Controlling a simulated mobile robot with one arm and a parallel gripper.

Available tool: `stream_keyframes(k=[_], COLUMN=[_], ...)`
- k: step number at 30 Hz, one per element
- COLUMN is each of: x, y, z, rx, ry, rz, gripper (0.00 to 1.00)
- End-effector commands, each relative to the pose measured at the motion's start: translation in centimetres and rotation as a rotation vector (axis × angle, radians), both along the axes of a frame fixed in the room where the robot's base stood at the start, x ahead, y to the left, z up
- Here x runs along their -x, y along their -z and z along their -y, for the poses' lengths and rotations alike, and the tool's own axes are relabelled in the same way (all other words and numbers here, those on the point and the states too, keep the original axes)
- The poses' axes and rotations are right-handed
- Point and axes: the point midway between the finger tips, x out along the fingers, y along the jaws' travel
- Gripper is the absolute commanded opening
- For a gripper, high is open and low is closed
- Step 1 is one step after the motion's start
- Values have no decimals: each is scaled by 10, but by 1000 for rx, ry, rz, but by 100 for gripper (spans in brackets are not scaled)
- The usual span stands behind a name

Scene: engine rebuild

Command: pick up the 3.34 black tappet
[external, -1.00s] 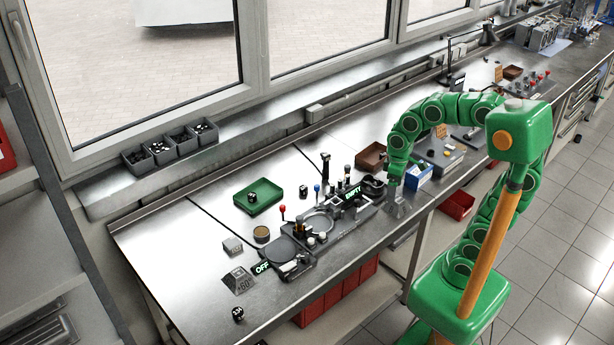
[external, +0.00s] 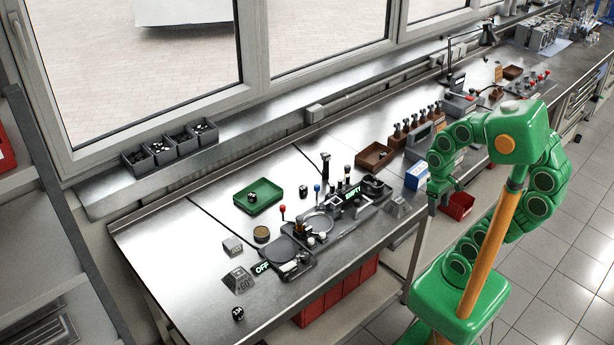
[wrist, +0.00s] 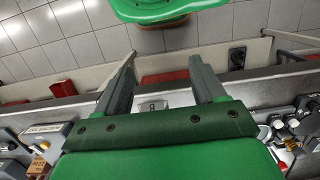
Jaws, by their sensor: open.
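Several small black cylinders with white marks could be the tappet; I cannot read 3.34 on any of them. One black cylinder (external: 238,314) stands alone near the bench's front left edge in the external view. Another black cylinder (external: 252,197) is in the green tray (external: 268,190), and a third black cylinder (external: 303,190) stands right of that tray. My gripper (external: 433,211) is at the bench's front edge, well to the right of all three. In the wrist view my gripper (wrist: 162,60) is open, with nothing held between the fingers.
A fixture with dials and an EMPTY display (external: 353,192) stands mid-bench. A grey wedge block (external: 397,208) and a blue box (external: 417,176) are near my gripper. A brown tray (external: 375,156) lies behind. Bare bench surface (external: 180,255) lies at the left.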

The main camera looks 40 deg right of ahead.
Motion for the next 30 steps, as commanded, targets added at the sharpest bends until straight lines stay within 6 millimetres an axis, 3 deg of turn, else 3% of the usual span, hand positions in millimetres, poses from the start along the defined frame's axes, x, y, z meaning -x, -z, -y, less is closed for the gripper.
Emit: stream_keyframes(k=[8, 13, 21, 30], x=[-1, -16, -61, -98], y=[0, 1, -2, -9], z=[-1, -23, -105, -202], rx=[-3, -52, -229, -421], ry=[-2, -8, 5, 68], rz=[0, -2, -17, -90], gripper=[70, 70, 70, 70])
